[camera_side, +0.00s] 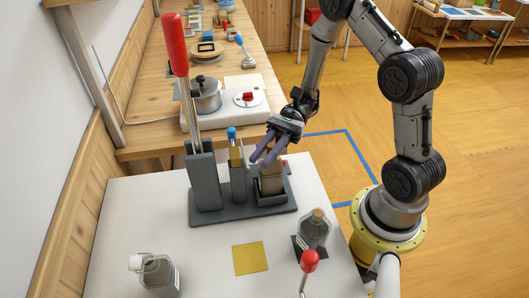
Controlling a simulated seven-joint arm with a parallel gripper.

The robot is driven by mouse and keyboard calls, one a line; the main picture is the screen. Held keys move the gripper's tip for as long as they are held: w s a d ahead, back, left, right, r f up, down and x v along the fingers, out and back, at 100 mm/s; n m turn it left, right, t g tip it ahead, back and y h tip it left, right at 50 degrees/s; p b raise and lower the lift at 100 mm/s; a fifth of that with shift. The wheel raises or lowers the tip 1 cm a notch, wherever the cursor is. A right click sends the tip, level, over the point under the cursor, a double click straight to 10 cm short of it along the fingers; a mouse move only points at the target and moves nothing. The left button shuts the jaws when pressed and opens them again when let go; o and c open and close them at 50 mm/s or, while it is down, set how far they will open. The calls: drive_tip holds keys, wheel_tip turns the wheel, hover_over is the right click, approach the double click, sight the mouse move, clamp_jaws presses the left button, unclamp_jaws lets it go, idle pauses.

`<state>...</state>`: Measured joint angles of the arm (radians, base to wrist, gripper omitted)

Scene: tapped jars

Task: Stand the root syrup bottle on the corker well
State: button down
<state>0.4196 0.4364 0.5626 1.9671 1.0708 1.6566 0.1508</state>
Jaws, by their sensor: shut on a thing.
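My gripper (261,161) has its two purple fingers closed at the upper part of a brown bottle (271,184). This bottle is upright at the box-like well (272,200) on the right of the dark grey corker base (227,214). I cannot tell whether its bottom touches the well floor, and its label is not readable. A grey glass bottle with a cork (315,229) stands on a dark pad at the front right. Another grey glass bottle with a white cap (158,276) stands at the front left.
The corker's tall lever with a red handle (174,45) rises at left, beside a blue-topped post (237,155). A yellow square (250,258) lies at front. A red-knobbed lever (309,261) stands near the front edge. A hotplate with a pot (205,96) is behind.

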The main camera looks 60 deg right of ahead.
drive_tip(key=shift+f, duration=0.5)
idle(0.4)
drive_tip(key=c, duration=0.7)
unclamp_jaws()
drive_tip(key=shift+d, duration=0.15)
drive_tip(key=shift+w+d, duration=0.2)
drive_tip(key=shift+d, duration=1.75)
drive_tip(key=shift+w+d, duration=0.15)
drive_tip(key=shift+d, duration=1.75)
drive_tip(key=d, duration=0.9)
drive_tip(key=w+d, duration=0.1)
drive_tip(key=d, duration=0.3)
drive_tip(key=shift+w+d, duration=0.1)
drive_tip(key=shift+d, duration=0.3)
